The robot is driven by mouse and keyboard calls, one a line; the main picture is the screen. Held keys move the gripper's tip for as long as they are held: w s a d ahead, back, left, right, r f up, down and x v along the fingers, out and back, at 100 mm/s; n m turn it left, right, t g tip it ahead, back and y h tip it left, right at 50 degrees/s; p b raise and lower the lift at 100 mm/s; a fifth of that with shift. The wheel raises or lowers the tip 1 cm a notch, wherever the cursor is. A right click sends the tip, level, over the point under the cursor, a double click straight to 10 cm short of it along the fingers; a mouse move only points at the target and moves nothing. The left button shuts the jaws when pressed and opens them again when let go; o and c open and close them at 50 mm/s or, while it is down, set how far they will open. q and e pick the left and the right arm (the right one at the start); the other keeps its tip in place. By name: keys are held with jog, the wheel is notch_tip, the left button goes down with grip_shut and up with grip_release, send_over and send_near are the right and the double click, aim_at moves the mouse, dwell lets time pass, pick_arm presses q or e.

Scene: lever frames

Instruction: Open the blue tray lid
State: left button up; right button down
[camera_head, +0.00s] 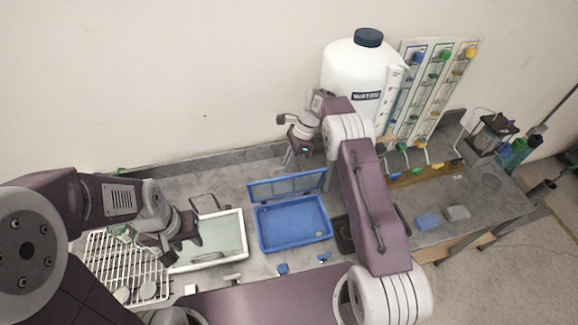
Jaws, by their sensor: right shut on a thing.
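The blue tray (292,224) lies on the grey bench in the middle of the view, its inside showing empty apart from a small pale spot. Its blue lid (287,187) stands raised, nearly upright, along the tray's far edge. My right gripper (291,163) is at the lid's upper edge and is shut on it; the fingertips are small and partly hard to make out. My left gripper (184,234) is over the left edge of the white tray, away from the blue tray. Its finger gap is unclear.
A white tray (232,241) and a white wire rack (103,260) lie to the left. A large white bottle (347,70) stands behind my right arm, near a valve panel (437,85). Small blue pieces (283,268) lie in front of the blue tray.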

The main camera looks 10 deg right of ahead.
pick_arm(q)
jog(key=shift+w, duration=0.5)
pick_arm(e)
jog(key=shift+w+f+g, duration=0.15)
jog(key=shift+w+g, duration=0.15)
jog(key=shift+w, duration=0.15)
jog(key=c, duration=1.5)
grip_release()
pick_arm(q)
jog(key=shift+w, duration=0.15)
pick_arm(e)
jog(key=shift+w, duration=0.15)
pick_arm(q)
jog(key=shift+f, duration=0.1)
